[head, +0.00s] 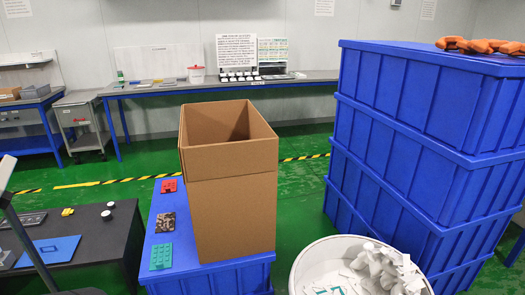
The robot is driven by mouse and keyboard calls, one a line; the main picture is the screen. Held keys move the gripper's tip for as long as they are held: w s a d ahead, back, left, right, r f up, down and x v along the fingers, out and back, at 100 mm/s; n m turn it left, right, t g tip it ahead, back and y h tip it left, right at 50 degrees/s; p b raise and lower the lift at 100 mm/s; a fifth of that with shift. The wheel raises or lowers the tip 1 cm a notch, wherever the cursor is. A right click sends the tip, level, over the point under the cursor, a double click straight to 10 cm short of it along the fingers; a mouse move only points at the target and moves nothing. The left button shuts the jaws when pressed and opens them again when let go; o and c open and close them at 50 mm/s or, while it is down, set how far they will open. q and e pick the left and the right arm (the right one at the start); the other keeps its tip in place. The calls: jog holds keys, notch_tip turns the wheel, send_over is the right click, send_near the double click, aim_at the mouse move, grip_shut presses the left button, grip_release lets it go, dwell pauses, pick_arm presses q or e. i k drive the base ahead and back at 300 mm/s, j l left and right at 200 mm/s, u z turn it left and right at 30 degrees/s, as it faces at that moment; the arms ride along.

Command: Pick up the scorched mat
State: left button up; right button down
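The scorched mat appears to be the small dark brown, mottled piece (165,222) in the head view. It lies flat on the blue crate top (190,262), left of a tall open cardboard box (235,205). A red piece (169,186) lies behind it and a green studded piece (161,256) lies in front of it, both apart from it. Neither of my grippers shows in this view.
Blue crates (400,150) stand stacked at the right with orange items (485,45) on top. A white round bin (310,262) of white scraps stands at front right. A dark table (100,240) at left holds a blue panel (48,252). Green floor is open behind.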

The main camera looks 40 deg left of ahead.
aim_at(165, 222)
jog(key=u, duration=2)
